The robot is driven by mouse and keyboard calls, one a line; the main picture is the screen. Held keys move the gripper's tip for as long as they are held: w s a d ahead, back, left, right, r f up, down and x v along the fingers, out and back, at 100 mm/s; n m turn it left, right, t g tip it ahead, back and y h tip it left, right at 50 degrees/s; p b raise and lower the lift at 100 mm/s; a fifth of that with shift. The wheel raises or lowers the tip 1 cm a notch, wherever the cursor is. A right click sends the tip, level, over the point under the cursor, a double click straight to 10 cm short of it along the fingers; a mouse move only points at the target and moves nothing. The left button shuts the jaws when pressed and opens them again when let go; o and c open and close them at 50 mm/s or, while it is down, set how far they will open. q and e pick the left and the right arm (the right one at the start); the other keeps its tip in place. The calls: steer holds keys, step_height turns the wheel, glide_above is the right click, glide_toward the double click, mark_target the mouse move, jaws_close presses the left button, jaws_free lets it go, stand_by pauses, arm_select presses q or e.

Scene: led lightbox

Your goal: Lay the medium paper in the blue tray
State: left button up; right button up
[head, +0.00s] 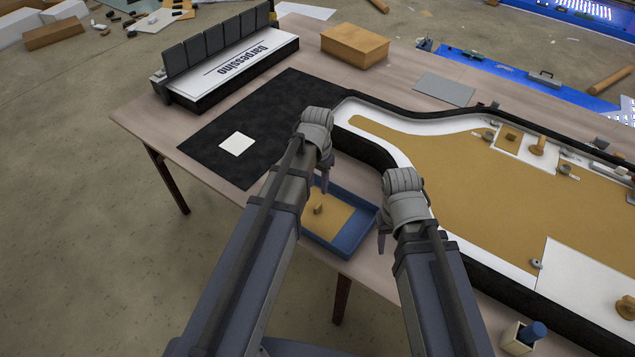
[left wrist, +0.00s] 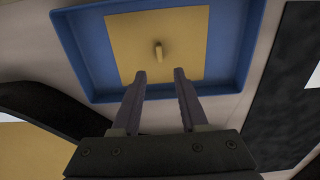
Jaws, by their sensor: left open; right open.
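The blue tray (head: 357,232) sits at the table's near edge, between my two arms, partly hidden by my left arm. A tan sheet of paper (head: 335,218) with a small wooden knob (head: 318,209) lies flat in it. In the left wrist view the tray (left wrist: 235,45) fills the upper middle, with the tan paper (left wrist: 190,40) inside its rim and the knob (left wrist: 158,50) upright on it. My left gripper (head: 325,188) is open and empty above the tray; its fingers (left wrist: 161,75) point at the paper. My right gripper (head: 382,242) is open and empty, right of the tray.
A black mat (head: 215,165) with a small white square (head: 236,144) lies left. A large black-edged lightbox (head: 480,268) with a tan sheet and several knobs fills the right. A wooden box (head: 354,45), a grey sheet (head: 444,89) and a sign box (head: 235,68) stand behind.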

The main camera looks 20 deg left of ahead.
arm_select(q)
steer(key=s+d+r+y, duration=0.1)
steer(key=s+d+r, duration=0.1)
steer(key=s+d, duration=0.8)
steer(key=s+p, duration=0.1)
steer(key=s, duration=0.3)
steer(key=shift+s+d, duration=0.15)
steer(key=shift+d, duration=0.1)
stand_by(0.5)
